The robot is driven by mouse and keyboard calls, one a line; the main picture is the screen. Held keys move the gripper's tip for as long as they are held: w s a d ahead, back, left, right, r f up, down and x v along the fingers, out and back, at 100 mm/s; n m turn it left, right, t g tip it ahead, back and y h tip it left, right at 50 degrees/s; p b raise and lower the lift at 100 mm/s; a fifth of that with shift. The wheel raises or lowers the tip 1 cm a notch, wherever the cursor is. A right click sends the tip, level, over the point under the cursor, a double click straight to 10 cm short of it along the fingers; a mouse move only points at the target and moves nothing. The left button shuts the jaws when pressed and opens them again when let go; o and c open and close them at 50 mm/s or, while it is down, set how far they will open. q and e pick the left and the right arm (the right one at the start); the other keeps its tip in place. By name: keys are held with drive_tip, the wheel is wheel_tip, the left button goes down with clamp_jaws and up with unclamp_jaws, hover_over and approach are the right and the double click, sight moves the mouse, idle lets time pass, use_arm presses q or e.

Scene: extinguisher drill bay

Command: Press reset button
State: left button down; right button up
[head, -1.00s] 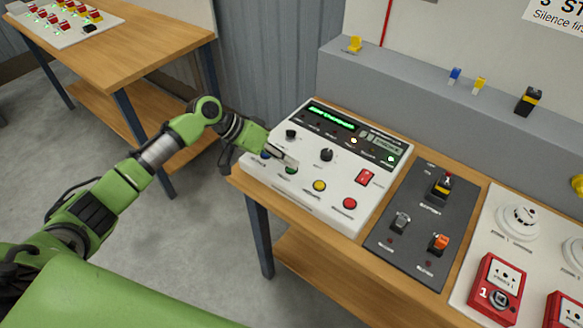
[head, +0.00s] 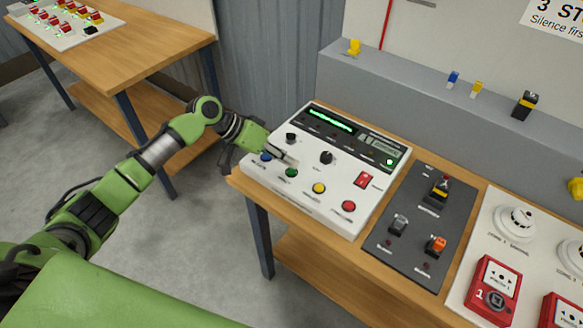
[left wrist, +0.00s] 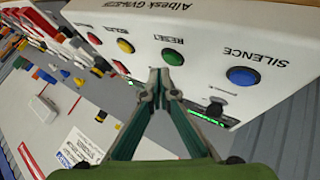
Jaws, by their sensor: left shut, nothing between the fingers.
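The reset button is the green one (head: 291,172) on the white control panel (head: 263,181). In the left wrist view the green button (left wrist: 172,56) has the label RESET beside it. My left gripper (head: 291,162) is shut and empty over the panel, its tips close to the green button. In the left wrist view the fingertips (left wrist: 163,74) appear just short of that button, with a small gap between them in the picture. Nothing covers the button's cap there. My right gripper is not in view.
A blue SILENCE button (left wrist: 243,76) and a yellow button (left wrist: 125,46) flank the green one; a red button (head: 348,206) is further along. Black knobs (head: 326,157) stand behind. A dark switch plate (head: 408,258) lies to the right.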

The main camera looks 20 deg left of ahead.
sight(289, 171)
use_arm(q)
drive_tip(key=shift+r, duration=0.1)
wheel_tip(289, 171, up, 5)
drive_tip(key=p, duration=0.4)
idle(0.6)
idle(0.4)
